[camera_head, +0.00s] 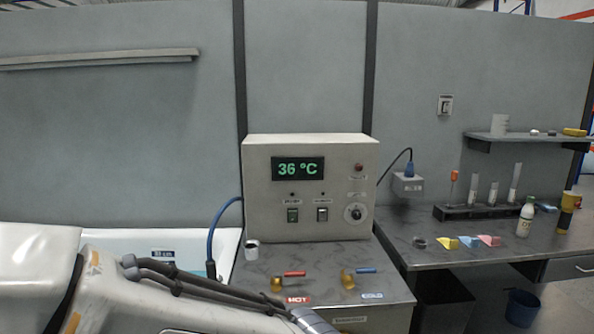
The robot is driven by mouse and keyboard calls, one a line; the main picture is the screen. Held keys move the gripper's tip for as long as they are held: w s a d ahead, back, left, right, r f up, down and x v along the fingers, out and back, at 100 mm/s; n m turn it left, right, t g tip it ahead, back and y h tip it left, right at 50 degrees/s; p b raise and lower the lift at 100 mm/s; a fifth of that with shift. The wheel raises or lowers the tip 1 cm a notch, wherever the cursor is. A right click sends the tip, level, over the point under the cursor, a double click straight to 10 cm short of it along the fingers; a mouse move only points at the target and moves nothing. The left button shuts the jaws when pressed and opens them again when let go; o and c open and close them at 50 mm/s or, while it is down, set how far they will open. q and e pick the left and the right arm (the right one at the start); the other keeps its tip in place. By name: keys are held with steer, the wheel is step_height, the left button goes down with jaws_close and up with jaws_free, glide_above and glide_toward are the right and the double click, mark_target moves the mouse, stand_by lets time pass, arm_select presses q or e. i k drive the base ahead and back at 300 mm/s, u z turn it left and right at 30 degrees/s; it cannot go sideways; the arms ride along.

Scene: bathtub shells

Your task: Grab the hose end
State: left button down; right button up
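A blue hose (214,232) curves out from the left side of the control box and bends down to the right end of the white tub. Its lower end is a dark fitting (211,269) just behind my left arm. Whether the arm hides part of that end I cannot tell. My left arm crosses the lower left of the view, in front of the tub, and runs out at the bottom edge. Neither gripper is in view.
The white tub (120,240) is at left, partly hidden by my arm. The control box (311,190) reads 36 °C. A bench (470,262) with bottles stands at right.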

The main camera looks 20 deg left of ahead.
mark_target(210, 266)
steer(key=u, duration=1.5)
steer(key=i, duration=1.55)
steer(key=z, duration=0.85)
